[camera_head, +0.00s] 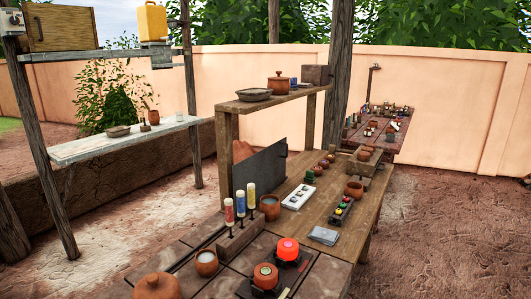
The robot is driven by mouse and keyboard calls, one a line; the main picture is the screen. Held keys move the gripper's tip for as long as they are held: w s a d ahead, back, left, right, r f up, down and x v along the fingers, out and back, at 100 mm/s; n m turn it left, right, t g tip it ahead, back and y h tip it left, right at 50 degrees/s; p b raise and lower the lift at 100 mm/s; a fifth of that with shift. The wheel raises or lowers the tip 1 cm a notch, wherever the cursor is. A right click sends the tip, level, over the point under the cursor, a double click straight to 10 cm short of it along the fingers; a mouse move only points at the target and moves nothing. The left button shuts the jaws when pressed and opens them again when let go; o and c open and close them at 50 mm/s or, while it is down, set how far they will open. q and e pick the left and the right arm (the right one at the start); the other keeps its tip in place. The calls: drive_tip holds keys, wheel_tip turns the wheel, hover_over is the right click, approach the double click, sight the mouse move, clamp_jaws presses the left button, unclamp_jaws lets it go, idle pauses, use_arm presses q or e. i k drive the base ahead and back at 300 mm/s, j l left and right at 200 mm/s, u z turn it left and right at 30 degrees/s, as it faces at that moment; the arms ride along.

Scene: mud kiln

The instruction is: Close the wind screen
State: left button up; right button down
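What looks like the wind screen, a dark grey flat panel (262,172), stands upright on the wooden workbench (325,205), below the raised shelf (262,104). A brown rounded clay shape (242,150) shows partly behind its left end. A small dark piece sticks up at the panel's upper right corner. I cannot tell how far the panel is open or what it covers. Neither of my grippers is in view.
In front of the panel are a clay cup (269,208), a wooden rack (240,236) with colored tubes, and a white tray (298,196). A glowing red pot (288,249) stands at the near end. Open dirt ground (440,230) lies to the right.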

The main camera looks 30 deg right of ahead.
sight(267, 168)
drive_tip(key=i+l+u, duration=0.15)
drive_tip(key=l+u, duration=0.15)
drive_tip(key=l, duration=0.85)
drive_tip(key=l+u, duration=0.3)
drive_tip(key=l, duration=0.9)
